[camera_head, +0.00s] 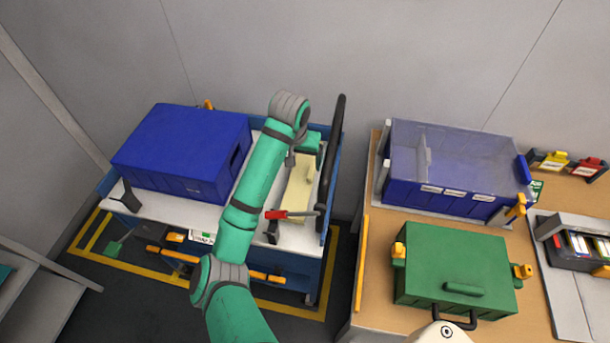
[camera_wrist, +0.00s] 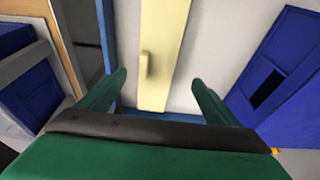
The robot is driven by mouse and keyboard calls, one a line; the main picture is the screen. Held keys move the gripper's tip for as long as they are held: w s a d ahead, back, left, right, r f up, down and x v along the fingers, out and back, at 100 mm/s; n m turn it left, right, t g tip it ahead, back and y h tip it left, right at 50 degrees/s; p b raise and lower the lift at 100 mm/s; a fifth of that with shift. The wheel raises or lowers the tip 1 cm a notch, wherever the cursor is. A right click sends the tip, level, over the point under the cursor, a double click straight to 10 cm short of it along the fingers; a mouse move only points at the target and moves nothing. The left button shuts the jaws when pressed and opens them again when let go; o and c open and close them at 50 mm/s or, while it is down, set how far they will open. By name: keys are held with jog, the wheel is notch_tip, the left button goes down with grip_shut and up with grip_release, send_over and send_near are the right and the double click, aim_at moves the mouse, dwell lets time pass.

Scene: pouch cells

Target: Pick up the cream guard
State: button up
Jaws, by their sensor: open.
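The cream guard (camera_head: 297,197) is a long, narrow, pale-yellow strip lying on the white top of the blue cart, at its right side. It also shows in the wrist view (camera_wrist: 166,30), running down from the top edge between my two fingers, with a small raised cream handle on its face. My gripper (camera_wrist: 158,82) is open, with the guard below and between its spread fingers, apparently not touching it. In the head view my gripper (camera_head: 308,148) is over the guard's far end, partly hidden by my arm.
A large blue box (camera_head: 180,150) fills the cart's left side. A red-handled clamp (camera_head: 290,214) stands at the guard's near end. A black push bar (camera_head: 332,160) rises along the cart's right edge. The workbench at right holds a blue bin (camera_head: 440,195) and green case (camera_head: 455,270).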

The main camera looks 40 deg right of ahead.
aim_at(303, 173)
jog(key=x, duration=0.4)
jog(key=shift+d+x, duration=0.2)
jog(key=shift+x, duration=1.1)
jog(key=shift+d+x, duration=0.2)
jog(key=shift+x, duration=1.1)
jog(key=shift+s, duration=0.1)
jog(key=c, duration=1.2)
jog(key=shift+o, duration=0.2)
jog(key=shift+r, duration=0.1)
